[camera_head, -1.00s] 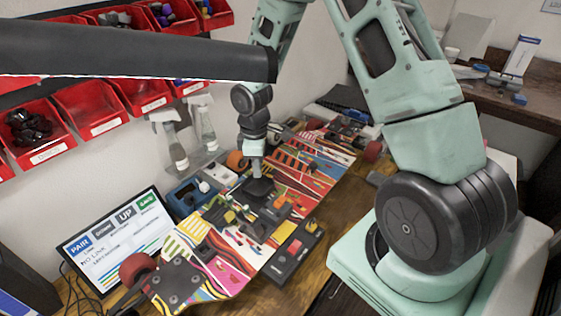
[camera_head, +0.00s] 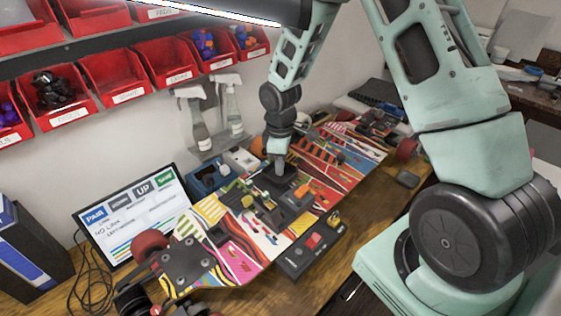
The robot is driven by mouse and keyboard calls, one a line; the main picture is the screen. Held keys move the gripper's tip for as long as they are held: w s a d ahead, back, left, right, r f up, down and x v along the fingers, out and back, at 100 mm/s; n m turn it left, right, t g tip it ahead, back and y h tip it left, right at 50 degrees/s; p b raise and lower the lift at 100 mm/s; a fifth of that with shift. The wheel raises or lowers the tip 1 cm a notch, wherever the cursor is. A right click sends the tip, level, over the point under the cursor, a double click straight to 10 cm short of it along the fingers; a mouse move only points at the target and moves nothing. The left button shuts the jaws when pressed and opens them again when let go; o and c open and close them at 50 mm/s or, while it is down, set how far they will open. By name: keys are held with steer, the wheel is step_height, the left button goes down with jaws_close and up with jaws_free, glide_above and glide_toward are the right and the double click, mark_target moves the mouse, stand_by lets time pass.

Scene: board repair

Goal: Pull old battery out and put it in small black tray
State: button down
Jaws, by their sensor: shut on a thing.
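The skateboard (camera_head: 243,263) with a colourful deck lies on the wooden bench, with electronic parts along its middle. My gripper (camera_head: 278,166) points down over the middle of the deck. It is shut on a dark block (camera_head: 280,184), which looks like the old battery. The block is at deck level among dark parts; whether it is clear of its seat cannot be told. The fingertips are too small to make out. A small dark flat object (camera_head: 408,178) lies on the bench right of the board; it may be the small black tray.
A black box with a red switch (camera_head: 308,245) lies along the board's front edge. A screen (camera_head: 133,217) stands at left. Spray bottles (camera_head: 195,120) and a blue device (camera_head: 207,180) are behind the board. Red bins (camera_head: 122,85) hang above. Bare bench shows front right.

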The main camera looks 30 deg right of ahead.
steer(key=shift+f, duration=0.55)
steer(key=c, duration=1.3)
jaws_free()
steer(key=shift+o, duration=0.2)
step_height(320, 180, up, 18)
steer(key=b, duration=0.1)
steer(key=shift+f+b, duration=0.25)
steer(key=shift+b, duration=0.05)
